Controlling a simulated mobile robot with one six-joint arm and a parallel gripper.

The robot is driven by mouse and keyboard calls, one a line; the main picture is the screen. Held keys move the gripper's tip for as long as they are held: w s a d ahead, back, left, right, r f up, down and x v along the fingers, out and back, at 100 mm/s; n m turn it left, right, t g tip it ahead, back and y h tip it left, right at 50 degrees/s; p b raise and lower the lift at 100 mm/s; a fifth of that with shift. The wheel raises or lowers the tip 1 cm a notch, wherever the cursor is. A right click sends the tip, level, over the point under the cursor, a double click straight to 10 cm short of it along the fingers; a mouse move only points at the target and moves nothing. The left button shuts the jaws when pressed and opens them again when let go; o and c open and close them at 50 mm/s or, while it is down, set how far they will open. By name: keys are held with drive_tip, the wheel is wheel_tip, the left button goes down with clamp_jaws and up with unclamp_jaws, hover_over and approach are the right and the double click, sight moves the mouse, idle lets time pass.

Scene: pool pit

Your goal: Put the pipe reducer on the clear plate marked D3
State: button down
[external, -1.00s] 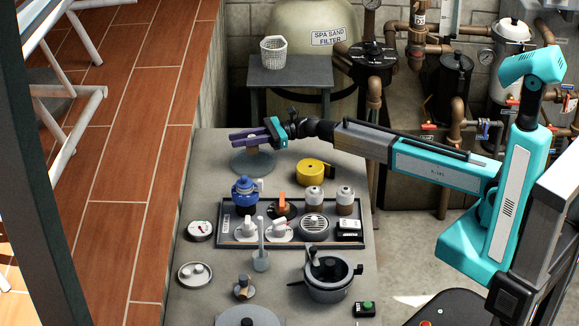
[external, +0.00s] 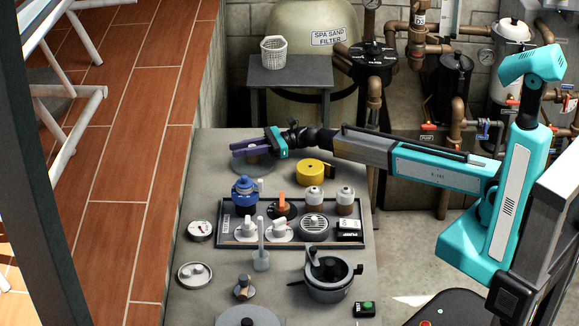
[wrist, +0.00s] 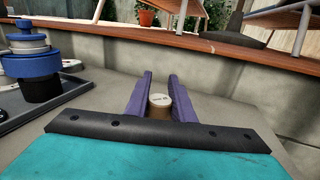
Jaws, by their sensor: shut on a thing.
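My gripper (external: 240,149) has purple fingers and is low over the far end of the grey bench. In the wrist view, my gripper (wrist: 160,78) is shut on a small brown piece with a pale round top, the pipe reducer (wrist: 160,101). In the external view the fingers mostly hide it. A round translucent plate (external: 258,167) lies under the fingers, largely covered by them. Its marking cannot be read, and I cannot tell if the reducer touches it.
A yellow tape roll (external: 310,173) lies right of the plate. Nearer, a dark tray (external: 228,236) holds a blue-capped item (external: 245,190) and several other parts. The bench left of the plate is clear. A grey stool (external: 290,72) stands behind.

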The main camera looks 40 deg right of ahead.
drive_tip(key=c, duration=1.5)
unclamp_jaws()
drive_tip(key=shift+r, duration=0.1)
drive_tip(key=shift+d, duration=0.1)
drive_tip(key=b+v, duration=0.2)
drive_tip(key=v, duration=0.8)
drive_tip(key=shift+s+d, duration=0.2)
drive_tip(key=shift+d, duration=0.1)
drive_tip(key=shift+s+d, duration=0.25)
drive_tip(key=shift+d, duration=0.25)
